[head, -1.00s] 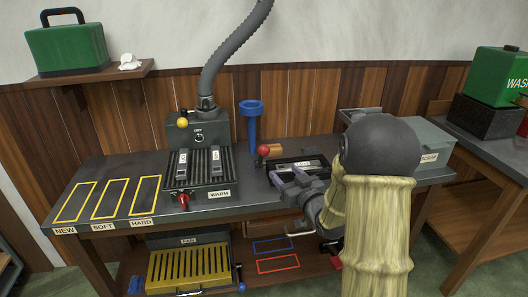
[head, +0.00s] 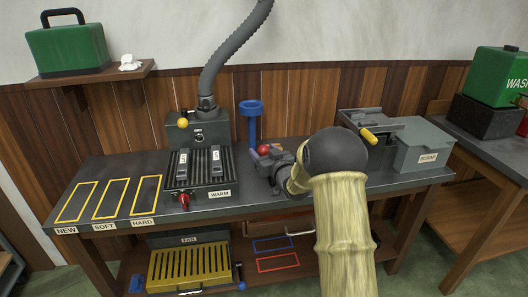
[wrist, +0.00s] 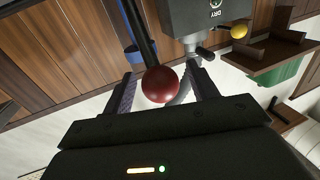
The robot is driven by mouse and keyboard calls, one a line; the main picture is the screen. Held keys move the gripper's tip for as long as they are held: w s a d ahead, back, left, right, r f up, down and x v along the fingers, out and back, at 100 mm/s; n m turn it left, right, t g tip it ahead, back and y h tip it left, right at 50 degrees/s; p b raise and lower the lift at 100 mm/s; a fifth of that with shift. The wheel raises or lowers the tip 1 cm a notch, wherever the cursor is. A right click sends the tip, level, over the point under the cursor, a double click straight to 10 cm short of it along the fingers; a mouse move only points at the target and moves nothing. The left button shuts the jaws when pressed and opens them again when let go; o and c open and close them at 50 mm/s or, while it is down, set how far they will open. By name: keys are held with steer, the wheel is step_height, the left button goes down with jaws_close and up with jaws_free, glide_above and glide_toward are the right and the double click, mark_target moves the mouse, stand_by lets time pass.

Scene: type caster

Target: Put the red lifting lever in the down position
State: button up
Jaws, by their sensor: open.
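The lifting lever has a red ball knob (head: 263,149), seen at the middle of the bench in the head view. In the wrist view the red ball (wrist: 160,84) sits on a dark rod, between the two fingers of my gripper (wrist: 161,76). My gripper (head: 267,157) is open, with its fingers on either side of the ball and a visible gap to each. My gripper and arm hide the lever's base and most of its device in the head view.
A heater labelled WARM (head: 222,194) with a smaller red knob (head: 184,200) stands left. A blue post (head: 251,122) rises behind the lever. A yellow-handled tool (head: 368,136) and a SCRAP box (head: 424,152) are right. Outlined bench spots (head: 110,199) at left are empty.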

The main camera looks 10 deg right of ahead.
jaws_close()
stand_by(0.3)
